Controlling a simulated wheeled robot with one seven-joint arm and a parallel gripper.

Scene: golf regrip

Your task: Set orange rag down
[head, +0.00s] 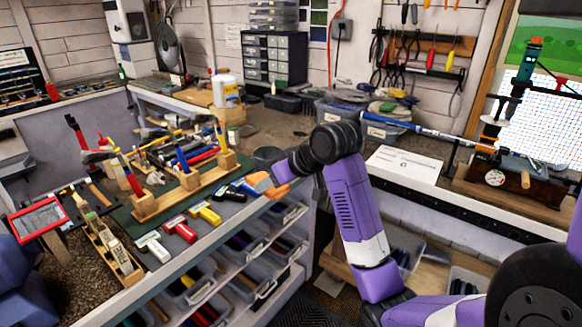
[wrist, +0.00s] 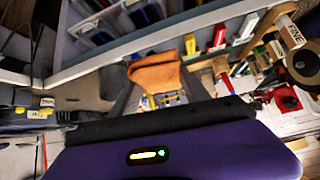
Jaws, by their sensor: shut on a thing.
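The orange rag (head: 262,183) is at the front edge of the workbench, at the end of my arm in the head view. In the wrist view the rag (wrist: 157,76) hangs folded just beyond my gripper. My gripper (head: 275,182) is shut on the rag. Its fingertips are mostly hidden by the rag and by my own wrist. I cannot tell whether the rag touches the bench top (head: 300,135).
Black, yellow, red and white items (head: 206,213) lie in a row on a dark green mat, left of the rag. A dark round bowl (head: 267,156) sits behind the rag. Shelves with bins are below.

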